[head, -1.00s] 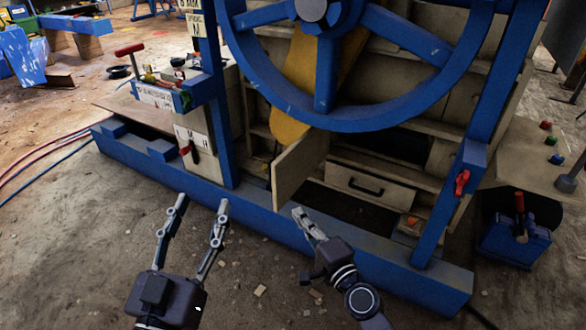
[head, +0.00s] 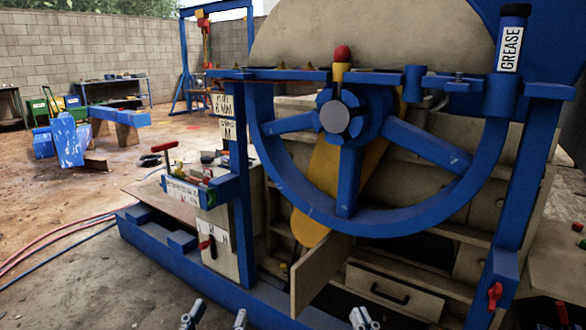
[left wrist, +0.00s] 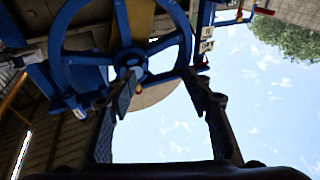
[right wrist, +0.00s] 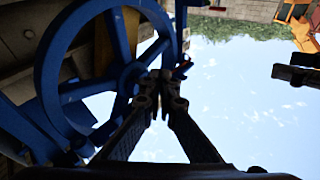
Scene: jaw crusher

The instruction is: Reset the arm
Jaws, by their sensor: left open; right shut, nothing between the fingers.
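My left gripper (head: 213,316) shows only its fingertips at the bottom edge of the head view, spread apart. In the left wrist view its two fingers (left wrist: 165,95) are open with nothing between them. My right gripper (head: 363,319) shows its fingertips together at the bottom edge, to the right of the left one. In the right wrist view its fingers (right wrist: 160,90) meet, with nothing held. Both grippers are in front of the jaw crusher, below its large blue wheel (head: 345,212). The rest of both arms is out of view.
The crusher's blue frame (head: 185,272) runs along the ground. A wooden door (head: 318,277) stands open beside a drawer (head: 395,292) with a black handle. A grease tube (head: 511,45) stands at upper right. Open dirt ground (head: 60,290) lies at left, crossed by hoses.

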